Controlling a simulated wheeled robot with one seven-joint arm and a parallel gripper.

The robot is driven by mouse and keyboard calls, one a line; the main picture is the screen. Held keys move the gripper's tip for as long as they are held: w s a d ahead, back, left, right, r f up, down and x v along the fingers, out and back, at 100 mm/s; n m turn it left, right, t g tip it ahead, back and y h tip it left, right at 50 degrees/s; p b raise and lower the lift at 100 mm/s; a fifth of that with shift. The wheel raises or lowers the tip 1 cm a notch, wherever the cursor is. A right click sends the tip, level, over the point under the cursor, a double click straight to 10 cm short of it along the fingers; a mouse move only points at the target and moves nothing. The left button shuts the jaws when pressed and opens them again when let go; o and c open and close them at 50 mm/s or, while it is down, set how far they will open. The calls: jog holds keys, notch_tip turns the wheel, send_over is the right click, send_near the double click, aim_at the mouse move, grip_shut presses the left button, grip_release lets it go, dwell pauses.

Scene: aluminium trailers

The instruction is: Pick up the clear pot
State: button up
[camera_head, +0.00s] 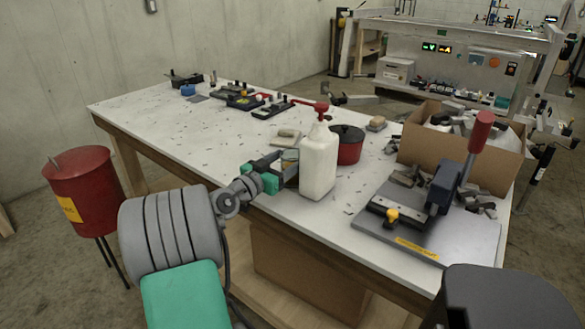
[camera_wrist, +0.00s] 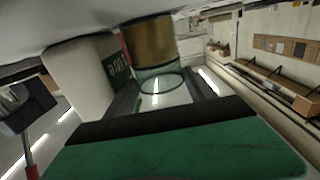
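The clear pot (camera_wrist: 160,82) is a small see-through cylinder with a brown band or filling, seen in the wrist view. In the head view a little of the pot (camera_head: 290,156) shows beside the white pump bottle, partly hidden by my gripper. My gripper (camera_head: 279,168) has green and dark parts and reaches over the table's near edge at the pot. In the wrist view its dark fingers (camera_wrist: 165,88) stand apart, one on each side of the pot. I cannot tell whether both press on it.
The white pump bottle (camera_head: 318,165) with a red top stands very close to the right of my gripper. Behind it is a red pot with a black lid (camera_head: 348,145). A lever tool (camera_head: 430,205) and a cardboard box (camera_head: 462,150) are at right. The table's left part (camera_head: 160,115) is mostly clear.

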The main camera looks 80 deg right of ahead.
jog(key=shift+r, duration=0.1)
jog(key=c, duration=1.2)
